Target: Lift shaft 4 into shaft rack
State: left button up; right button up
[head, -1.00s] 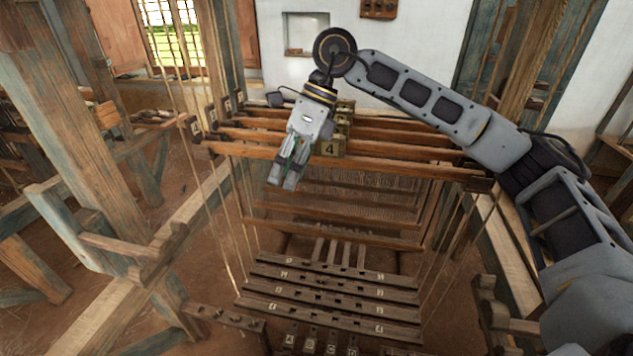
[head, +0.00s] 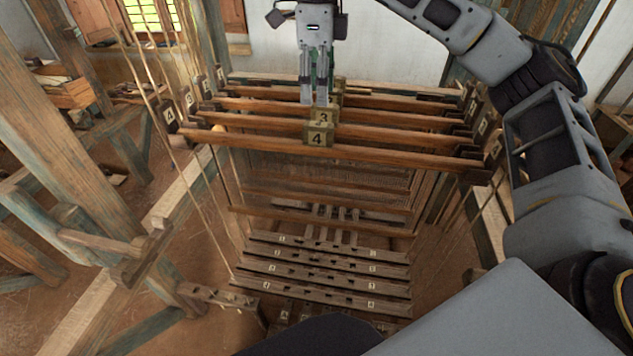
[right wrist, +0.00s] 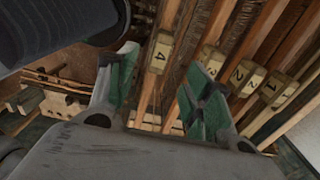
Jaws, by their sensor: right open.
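Shaft 4 (head: 400,154) is the nearest of several parallel wooden bars. Its brass block marked 4 (head: 320,135) sits mid-bar and also shows in the right wrist view (right wrist: 161,52). The shaft rack has numbered tags at both sides, with a 4 tag at left (head: 169,116) and at right (head: 494,149). I cannot tell whether the bar's ends rest in it. My right gripper (head: 320,98) is open and empty, pointing down above and behind block 4, near the block marked 3 (head: 323,117). Its green-padded fingers (right wrist: 158,95) look apart from the bars. My left gripper is out of view.
Shafts 3, 2 and 1 (right wrist: 272,90) lie close behind shaft 4. Hanging cords (head: 215,185) run down both sides. Numbered slats (head: 320,270) lie below. A thick timber frame (head: 45,130) stands at the left.

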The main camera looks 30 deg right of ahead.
aim_at(318, 124)
jog(key=shift+f, duration=0.1)
jog(key=shift+f+b, duration=0.4)
jog(key=shift+f, duration=1.1)
jog(key=shift+f+p, duration=0.3)
jog(key=shift+f, duration=2.45)
jog(key=shift+d+f+p, duration=0.1)
jog(key=shift+f+p, duration=0.4)
jog(key=shift+f, duration=2.1)
grip_shut()
